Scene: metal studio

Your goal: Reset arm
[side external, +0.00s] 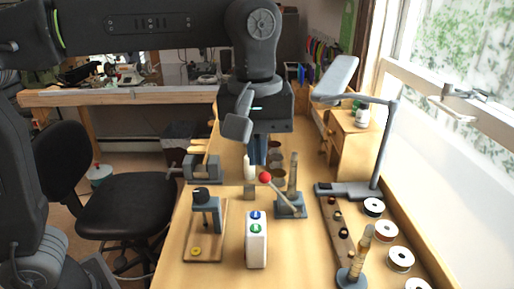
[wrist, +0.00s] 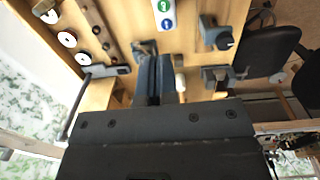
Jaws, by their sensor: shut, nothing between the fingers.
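My gripper (side external: 258,150) hangs pointing down over the wooden workbench (side external: 222,270) in the side external view. Its fingers are together with nothing between them. In the wrist view the shut fingers (wrist: 154,80) reach up from the dark gripper body toward the bench. Whether the fingers are in front of or above the bottle is hard to tell.
A white box with blue and green buttons (side external: 257,245) stands at the front. A small press (side external: 203,215) and a vise (side external: 202,168) are on the left. A lamp (side external: 382,140), several spools (side external: 385,231) and a post on a round base (side external: 352,275) line the right. Bare bench lies between.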

